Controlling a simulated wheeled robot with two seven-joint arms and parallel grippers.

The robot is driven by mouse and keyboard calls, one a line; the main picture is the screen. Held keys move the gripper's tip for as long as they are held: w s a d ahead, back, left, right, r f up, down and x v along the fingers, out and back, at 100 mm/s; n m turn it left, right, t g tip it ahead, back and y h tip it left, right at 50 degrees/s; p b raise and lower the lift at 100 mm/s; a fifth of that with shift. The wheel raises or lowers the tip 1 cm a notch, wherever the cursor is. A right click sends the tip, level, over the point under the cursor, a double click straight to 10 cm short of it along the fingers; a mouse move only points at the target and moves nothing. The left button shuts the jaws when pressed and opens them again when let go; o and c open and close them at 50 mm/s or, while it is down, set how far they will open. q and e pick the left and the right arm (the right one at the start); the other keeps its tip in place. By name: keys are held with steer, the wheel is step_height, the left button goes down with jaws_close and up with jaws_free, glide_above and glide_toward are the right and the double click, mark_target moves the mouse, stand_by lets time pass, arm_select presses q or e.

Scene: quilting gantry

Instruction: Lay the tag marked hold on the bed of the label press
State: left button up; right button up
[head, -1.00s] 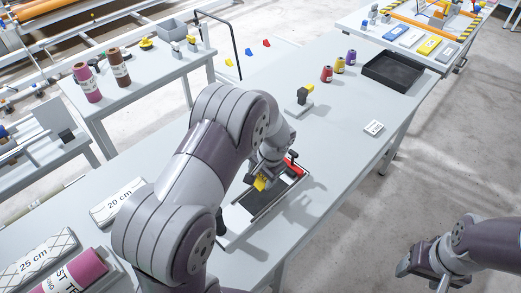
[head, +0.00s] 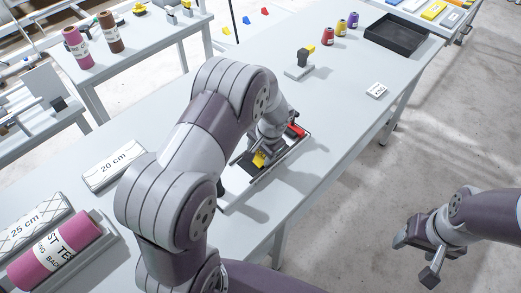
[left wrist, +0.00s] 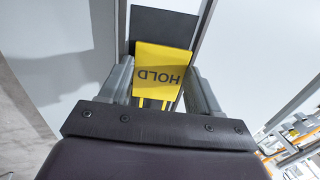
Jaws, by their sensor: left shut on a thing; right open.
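The yellow tag (left wrist: 158,68) reads HOLD, upside down in the left wrist view. My left gripper (left wrist: 158,92) is shut on it, with a finger on each side. The tag also shows as a small yellow patch in the head view (head: 259,159), over the label press. The press has a dark bed (head: 277,158) in a metal frame and a red part (head: 297,130) at its far end. A dark plate (left wrist: 165,22) shows past the tag. I cannot tell whether the tag touches the bed. My arm hides part of the press. My right gripper (head: 420,255) is open and empty, off the table's right side.
A white label block (head: 376,90), a small device with a yellow top (head: 300,65), several thread spools (head: 340,34) and a black tray (head: 396,36) are farther along the table. A 20 cm block (head: 114,166) and a pink roll (head: 55,250) lie at left.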

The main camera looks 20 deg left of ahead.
arm_select(q)
steer(key=o, duration=1.1)
steer(key=shift+s, duration=0.1)
steer(key=b+v, duration=0.1)
steer(key=v, duration=1.1)
steer(key=shift+r, duration=0.35)
steer(key=s+n+h, duration=0.1)
steer(key=s, duration=0.4)
steer(key=s+d+f+n+h, duration=0.1)
steer(key=s, duration=0.4)
steer(key=s+d+f+n, duration=0.1)
steer(key=s+n, duration=0.1)
steer(key=s, duration=0.3)
steer(key=shift+s+d+h, duration=0.15)
steer(key=shift+s+h, duration=0.1)
steer(key=shift+h, duration=0.15)
